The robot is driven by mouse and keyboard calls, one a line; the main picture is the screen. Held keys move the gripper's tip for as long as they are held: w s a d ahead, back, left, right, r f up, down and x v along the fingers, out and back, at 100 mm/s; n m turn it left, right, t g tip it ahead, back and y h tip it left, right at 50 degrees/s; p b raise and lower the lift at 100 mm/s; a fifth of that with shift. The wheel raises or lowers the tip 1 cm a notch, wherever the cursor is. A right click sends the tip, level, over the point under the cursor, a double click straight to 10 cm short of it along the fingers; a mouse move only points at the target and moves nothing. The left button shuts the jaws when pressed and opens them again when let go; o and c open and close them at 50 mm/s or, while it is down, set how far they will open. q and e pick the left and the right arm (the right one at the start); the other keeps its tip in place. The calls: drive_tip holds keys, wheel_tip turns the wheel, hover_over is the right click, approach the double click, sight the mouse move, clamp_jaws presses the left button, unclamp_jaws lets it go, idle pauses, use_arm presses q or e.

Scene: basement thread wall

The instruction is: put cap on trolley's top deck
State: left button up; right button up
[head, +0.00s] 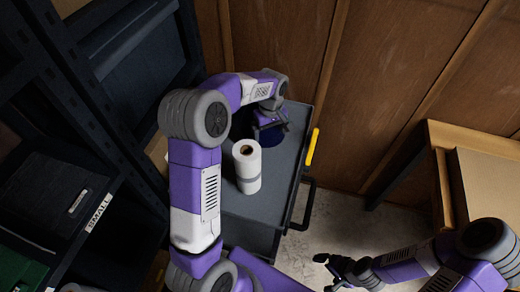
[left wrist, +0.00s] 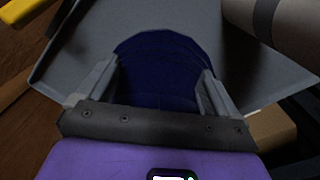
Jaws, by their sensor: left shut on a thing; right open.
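The cap is dark blue; in the left wrist view the cap (left wrist: 162,65) sits between the two fingers. My left gripper (left wrist: 158,85) is shut on it. In the head view the cap (head: 268,138) is partly hidden under my left gripper (head: 270,124), over the far part of the trolley's grey top deck (head: 240,205). I cannot tell whether the cap touches the deck. The deck also shows in the left wrist view (left wrist: 75,60). My right gripper (head: 335,268) is open and empty at the lower right, above the floor.
A white paper roll (head: 247,167) stands upright on the deck, close to my left gripper. A yellow thing (head: 312,147) is at the deck's right edge, near the black handle (head: 303,205). A wooden table (head: 485,185) stands at the right. Dark shelving (head: 60,200) is at the left.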

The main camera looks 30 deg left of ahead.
sight(269, 153)
use_arm(q)
wheel_tip(269, 153, down, 8)
drive_tip(key=b, duration=0.2)
drive_tip(key=shift+f+b, duration=0.1)
drive_tip(key=shift+b, duration=0.2)
drive_tip(key=shift+f, duration=0.15)
drive_tip(key=o, duration=0.7)
wheel_tip(269, 153, up, 12)
drive_tip(key=p, duration=0.4)
drive_tip(key=shift+r, duration=0.2)
